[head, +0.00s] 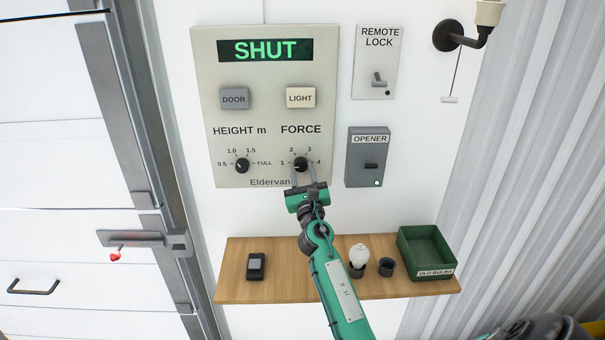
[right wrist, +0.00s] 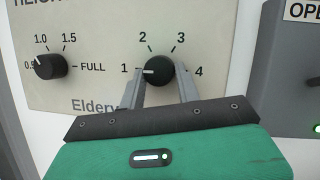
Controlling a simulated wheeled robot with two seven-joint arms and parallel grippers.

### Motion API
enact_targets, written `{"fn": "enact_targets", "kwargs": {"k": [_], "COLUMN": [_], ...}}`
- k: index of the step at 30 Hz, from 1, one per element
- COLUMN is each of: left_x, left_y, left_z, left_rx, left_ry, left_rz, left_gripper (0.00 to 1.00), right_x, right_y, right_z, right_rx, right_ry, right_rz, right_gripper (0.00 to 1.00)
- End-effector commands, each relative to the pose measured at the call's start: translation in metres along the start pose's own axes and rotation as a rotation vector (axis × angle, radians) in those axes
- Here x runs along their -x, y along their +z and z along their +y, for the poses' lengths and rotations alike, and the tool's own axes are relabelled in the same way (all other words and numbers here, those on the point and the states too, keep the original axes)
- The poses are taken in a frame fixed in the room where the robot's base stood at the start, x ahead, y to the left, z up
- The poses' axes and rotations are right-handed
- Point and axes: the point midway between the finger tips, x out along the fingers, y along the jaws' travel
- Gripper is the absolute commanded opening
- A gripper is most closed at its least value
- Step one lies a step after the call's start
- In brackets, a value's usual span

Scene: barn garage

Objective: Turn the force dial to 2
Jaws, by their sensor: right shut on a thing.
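The force dial (head: 301,164) is a round black knob low on the right of the pale wall panel (head: 222,120). It also shows in the right wrist view (right wrist: 159,69), where its white mark points left, at 1. The numbers 1 to 4 run around it. My right gripper (head: 302,172) comes up from below, with one finger on each side of the knob, shut on it. Its fingers also show in the right wrist view (right wrist: 159,84). My left gripper is in neither view.
The height dial (head: 242,165) sits left of the force dial. DOOR (head: 234,98) and LIGHT (head: 300,97) buttons are above. The grey opener box (head: 368,157) is close on the right. A wooden shelf (head: 232,290) below holds a bulb (head: 359,254) and a green bin (head: 427,246).

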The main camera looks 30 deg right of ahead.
Motion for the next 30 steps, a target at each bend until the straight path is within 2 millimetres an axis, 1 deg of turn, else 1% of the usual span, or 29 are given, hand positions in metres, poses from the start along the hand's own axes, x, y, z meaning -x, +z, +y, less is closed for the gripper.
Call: {"fn": "enact_targets", "kwargs": {"k": [5, 11, 21, 30], "left_x": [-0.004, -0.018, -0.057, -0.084], "left_y": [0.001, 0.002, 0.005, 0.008], "left_z": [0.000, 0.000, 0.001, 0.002], "left_rx": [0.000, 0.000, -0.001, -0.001], "left_ry": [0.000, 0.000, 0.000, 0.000], "left_rz": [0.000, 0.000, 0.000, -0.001], "left_gripper": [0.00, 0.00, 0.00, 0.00], "right_x": [0.001, 0.002, 0.002, 0.001], "right_y": [-0.001, -0.004, -0.005, -0.002], "right_z": [0.001, 0.003, 0.007, 0.010], "right_rx": [-0.019, -0.094, -0.357, -0.616], "right_ry": [-0.007, -0.039, -0.150, -0.260], "right_rz": [-0.001, -0.006, -0.022, -0.036], "right_gripper": [0.10, 0.10, 0.10, 0.10]}}
